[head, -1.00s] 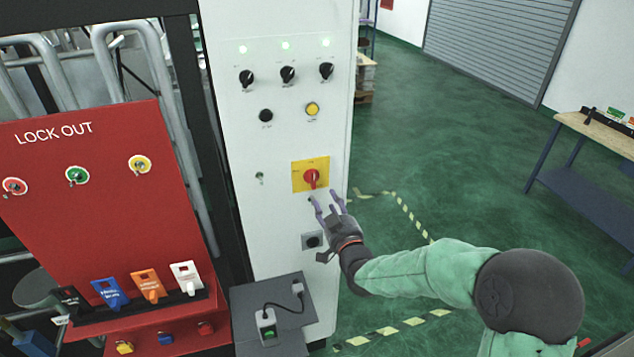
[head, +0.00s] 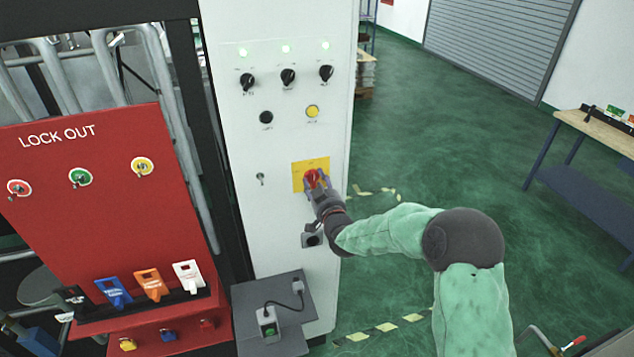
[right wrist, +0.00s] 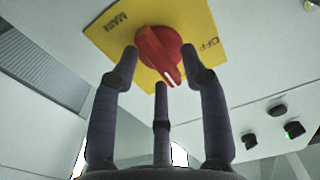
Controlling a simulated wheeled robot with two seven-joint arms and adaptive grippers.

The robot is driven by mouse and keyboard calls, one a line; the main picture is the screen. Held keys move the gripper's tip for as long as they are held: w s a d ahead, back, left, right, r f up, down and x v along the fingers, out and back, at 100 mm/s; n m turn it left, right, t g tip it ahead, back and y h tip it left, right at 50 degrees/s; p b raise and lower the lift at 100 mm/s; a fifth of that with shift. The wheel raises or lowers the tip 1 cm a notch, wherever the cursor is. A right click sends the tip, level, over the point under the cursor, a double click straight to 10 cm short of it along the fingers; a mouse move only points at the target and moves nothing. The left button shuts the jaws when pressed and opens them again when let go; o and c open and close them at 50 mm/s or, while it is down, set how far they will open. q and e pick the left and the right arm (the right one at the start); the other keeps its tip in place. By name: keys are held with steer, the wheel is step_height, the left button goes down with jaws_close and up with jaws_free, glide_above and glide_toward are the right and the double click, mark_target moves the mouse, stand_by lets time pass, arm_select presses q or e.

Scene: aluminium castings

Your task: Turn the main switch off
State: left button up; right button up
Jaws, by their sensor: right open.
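The main switch is a red rotary knob (head: 311,178) on a yellow plate (head: 322,164) on the white cabinet front. In the right wrist view the red knob (right wrist: 158,55) is seen up close, and the yellow plate (right wrist: 104,28) reads MAIN and OFF. My right gripper (head: 313,187) is at the knob in the head view. In the right wrist view its open fingers (right wrist: 162,75) stand on either side of the knob's lower part, with a third finger below. I cannot tell whether they touch it. My left gripper is not in view.
The white cabinet (head: 285,215) also carries black knobs, a yellow button (head: 312,111), lit green lamps and a small toggle (head: 261,179). A red lockout board (head: 85,225) with padlocks and tags stands left. A grey shelf (head: 275,310) sticks out below.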

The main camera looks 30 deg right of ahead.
jaws_close()
